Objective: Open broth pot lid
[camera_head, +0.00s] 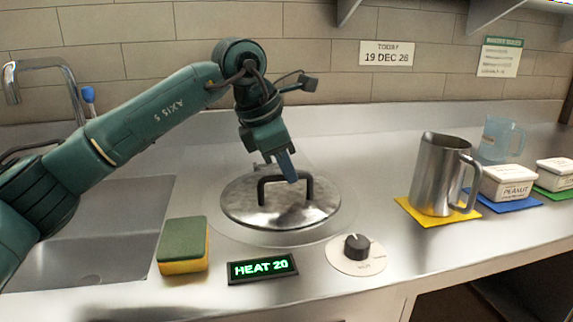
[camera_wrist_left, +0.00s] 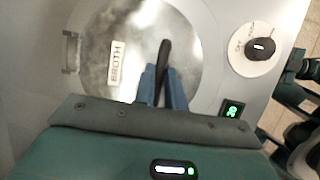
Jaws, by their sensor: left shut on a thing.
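The broth pot lid (camera_head: 245,205) is a round, brushed metal disc with a black arched handle (camera_head: 284,181). It lies flat, set in the counter in the middle of the head view. In the left wrist view the lid (camera_wrist_left: 108,42) carries a white BROTH label (camera_wrist_left: 117,62). My left gripper (camera_head: 289,174) comes down from above and is shut on the lid's handle. The handle (camera_wrist_left: 163,58) runs between its blue fingers (camera_wrist_left: 162,84) in the wrist view. The right gripper cannot be made out in these views.
A metal pitcher (camera_head: 437,175) stands on a yellow mat (camera_head: 410,208) to the right, beside white tubs (camera_head: 508,182). The sink (camera_head: 110,225) is left.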

